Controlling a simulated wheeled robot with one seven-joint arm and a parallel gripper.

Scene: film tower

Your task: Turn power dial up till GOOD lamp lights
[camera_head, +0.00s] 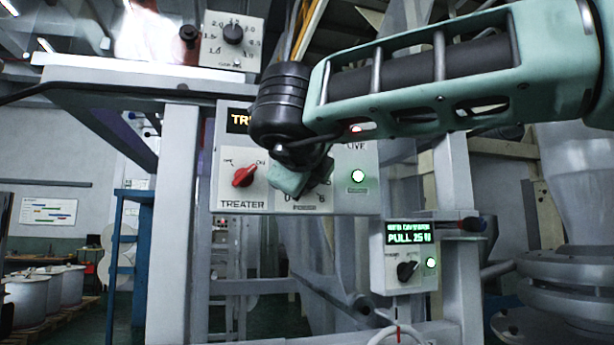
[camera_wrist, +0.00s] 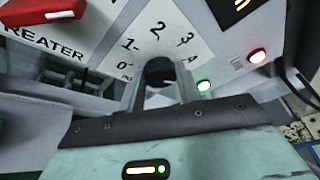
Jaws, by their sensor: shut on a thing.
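The power dial (camera_wrist: 160,71) is a small black round knob on a white plate with numbers from 0 upward around it. My gripper (camera_wrist: 160,88) is shut on the dial, one finger on each side. In the head view my gripper (camera_head: 303,182) covers most of the dial, and its pointer cannot be read. A lamp shines green on the panel right of the dial (camera_head: 358,176), also in the wrist view (camera_wrist: 204,86). A red lamp (camera_head: 355,129) glows above it, also in the wrist view (camera_wrist: 258,56).
A red TREATER switch (camera_head: 243,176) sits just left of the dial, on the same panel. A box with a black knob (camera_head: 233,34) stands above. A smaller box with a PULL display (camera_head: 408,238) hangs lower right.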

